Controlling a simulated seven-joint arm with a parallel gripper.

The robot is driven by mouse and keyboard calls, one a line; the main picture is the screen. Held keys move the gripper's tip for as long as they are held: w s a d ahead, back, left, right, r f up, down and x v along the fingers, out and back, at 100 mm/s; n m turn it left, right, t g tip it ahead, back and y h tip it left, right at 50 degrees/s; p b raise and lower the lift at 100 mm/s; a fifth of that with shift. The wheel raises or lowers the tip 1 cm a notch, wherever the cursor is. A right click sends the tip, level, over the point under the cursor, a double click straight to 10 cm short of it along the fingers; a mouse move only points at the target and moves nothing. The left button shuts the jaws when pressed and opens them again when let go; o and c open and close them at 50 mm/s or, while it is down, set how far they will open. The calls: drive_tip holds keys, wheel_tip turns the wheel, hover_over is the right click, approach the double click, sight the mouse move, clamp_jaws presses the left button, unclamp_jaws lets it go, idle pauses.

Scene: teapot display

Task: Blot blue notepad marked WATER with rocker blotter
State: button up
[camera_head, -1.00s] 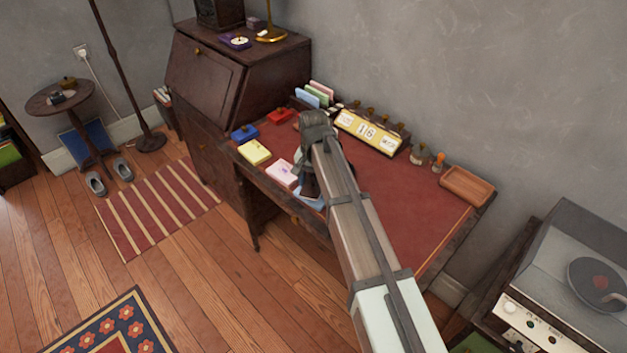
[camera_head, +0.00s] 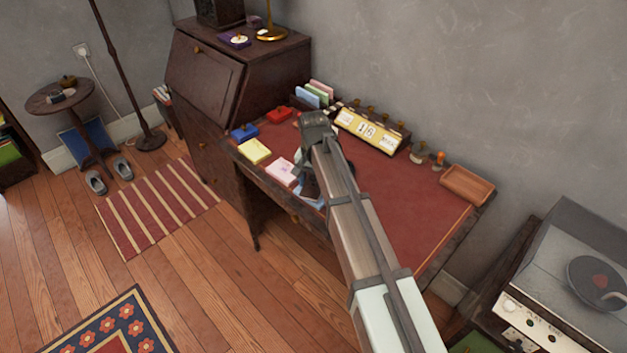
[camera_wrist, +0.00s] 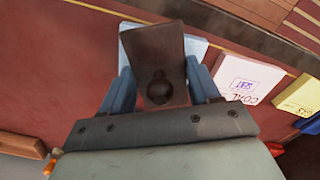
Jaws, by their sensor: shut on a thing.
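My gripper (camera_wrist: 160,78) is shut on the rocker blotter (camera_wrist: 160,45), a dark brown block with a round knob between the fingers. The blotter is over the light blue notepad (camera_wrist: 197,48), whose edges show around it in the wrist view. I cannot tell whether the blotter touches the pad. The pad's marking is hidden. In the head view the arm covers the blotter and most of the blue notepad (camera_head: 312,201) near the desk's front edge.
A pink notepad (camera_head: 280,172) and a yellow notepad (camera_head: 254,151) lie left of the blue one. Blue (camera_head: 244,131) and red (camera_head: 279,115) items lie behind them. A calendar stand (camera_head: 370,132) and a wooden tray (camera_head: 467,184) line the back. The desk's right side is clear.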

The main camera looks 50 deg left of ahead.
drive_tip(key=shift+s+d+t, duration=0.2)
drive_tip(key=shift+s+t, duration=0.1)
drive_tip(key=shift+t, duration=0.1)
drive_tip(key=shift+s+t+y, duration=0.2)
drive_tip(key=shift+t+y, duration=0.4)
drive_tip(key=shift+t, duration=0.1)
drive_tip(key=shift+w+a+g+h, duration=0.2)
drive_tip(key=shift+w+g+h, duration=0.15)
drive_tip(key=shift+g, duration=0.25)
drive_tip(key=shift+w+g+h, duration=0.15)
drive_tip(key=shift+g+h, duration=0.1)
drive_tip(key=shift+g, duration=0.15)
drive_tip(key=shift+a, duration=0.1)
